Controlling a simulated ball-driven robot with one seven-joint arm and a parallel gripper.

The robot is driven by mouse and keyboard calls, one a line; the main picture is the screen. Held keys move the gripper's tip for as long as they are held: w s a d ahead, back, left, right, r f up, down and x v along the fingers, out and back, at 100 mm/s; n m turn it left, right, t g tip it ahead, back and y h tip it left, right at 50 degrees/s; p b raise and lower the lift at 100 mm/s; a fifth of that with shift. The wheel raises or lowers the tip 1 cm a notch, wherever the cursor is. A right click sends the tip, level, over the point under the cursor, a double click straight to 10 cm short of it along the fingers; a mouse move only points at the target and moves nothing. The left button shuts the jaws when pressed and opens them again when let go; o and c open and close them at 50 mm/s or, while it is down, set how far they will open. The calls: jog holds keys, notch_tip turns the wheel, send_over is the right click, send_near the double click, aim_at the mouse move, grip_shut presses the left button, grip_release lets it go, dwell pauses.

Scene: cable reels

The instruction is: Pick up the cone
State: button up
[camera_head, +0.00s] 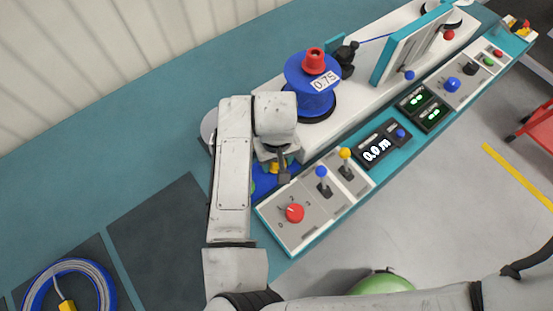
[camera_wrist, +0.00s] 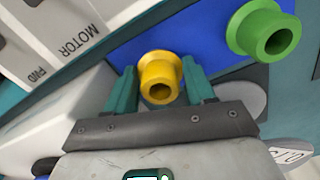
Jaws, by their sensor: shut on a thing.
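A yellow cone (camera_wrist: 160,78), flanged and hollow, sits between the teal fingers of my gripper (camera_wrist: 159,82) in the wrist view. The fingers are shut on it from both sides. It is over a blue surface (camera_wrist: 200,42); I cannot tell whether it still touches it. A green cone (camera_wrist: 264,33) lies apart to the upper right. In the head view a bit of the yellow cone (camera_head: 275,168) shows beside my gripper (camera_head: 281,170), mostly hidden by my arm. A red cone (camera_head: 314,62) stands on the blue cable reel (camera_head: 309,86).
A grey control panel (camera_head: 281,226) with a red knob and levers is close to the right of my gripper. The white machine bed (camera_head: 358,87) lies behind. A blue cable coil (camera_head: 65,284) is at lower left.

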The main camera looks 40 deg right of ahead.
notch_tip(320, 180, up, 10)
jog(key=shift+b, duration=0.3)
